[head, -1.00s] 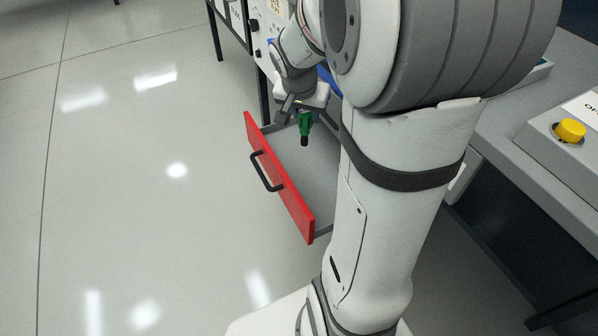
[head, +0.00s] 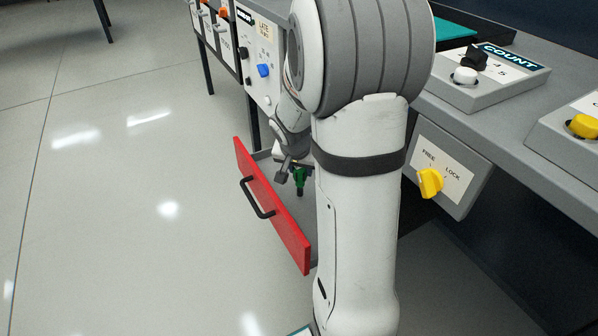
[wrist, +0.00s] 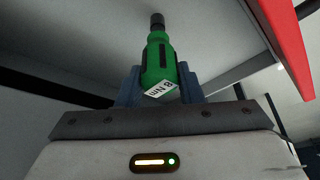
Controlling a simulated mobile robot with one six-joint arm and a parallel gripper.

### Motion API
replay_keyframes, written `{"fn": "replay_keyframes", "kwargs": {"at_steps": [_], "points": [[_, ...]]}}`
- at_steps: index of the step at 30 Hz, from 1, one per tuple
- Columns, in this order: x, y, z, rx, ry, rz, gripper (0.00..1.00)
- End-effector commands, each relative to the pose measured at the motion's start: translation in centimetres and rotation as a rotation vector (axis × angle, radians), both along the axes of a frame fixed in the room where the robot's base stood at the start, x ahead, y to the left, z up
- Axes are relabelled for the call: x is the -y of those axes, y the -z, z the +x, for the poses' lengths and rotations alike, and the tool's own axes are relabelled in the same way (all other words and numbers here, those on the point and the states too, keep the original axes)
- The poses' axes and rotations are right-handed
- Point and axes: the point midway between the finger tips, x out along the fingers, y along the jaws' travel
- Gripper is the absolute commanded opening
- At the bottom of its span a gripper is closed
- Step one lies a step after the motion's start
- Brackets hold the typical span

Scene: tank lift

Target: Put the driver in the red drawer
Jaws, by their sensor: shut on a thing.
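The driver (head: 299,180) is green with a dark tip and hangs roughly upright, tip down, in the head view. In the wrist view the driver (wrist: 160,62) shows a white label reading "8 Nm". My gripper (head: 290,172) is shut on it, with blue-grey fingers (wrist: 130,88) on both sides. The red drawer (head: 270,205) is pulled open, with a black handle on its red front. The driver is over or inside the open drawer; its exact height above the drawer floor is hard to tell. My arm hides the drawer's right part.
A yellow FREE/LOCK knob (head: 430,182) sits on a panel under the bench at right. A COUNT box (head: 485,78) with a white button stands on the bench. A panel with a blue knob (head: 263,70) is behind the drawer. The floor at left is clear.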

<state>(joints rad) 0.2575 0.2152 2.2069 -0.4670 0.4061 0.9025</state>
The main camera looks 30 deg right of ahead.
Motion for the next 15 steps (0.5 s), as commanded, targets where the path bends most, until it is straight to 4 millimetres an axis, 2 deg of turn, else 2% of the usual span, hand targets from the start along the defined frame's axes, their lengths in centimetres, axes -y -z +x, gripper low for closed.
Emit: {"fn": "replay_keyframes", "kwargs": {"at_steps": [1,4,15], "points": [[0.6,0.1,0.6,0.000,0.003,0.000,0.04],[0.4,1.3,0.5,-0.001,-0.001,0.000,0.04],[0.3,1.5,0.5,0.000,-0.002,0.000,0.04]]}}
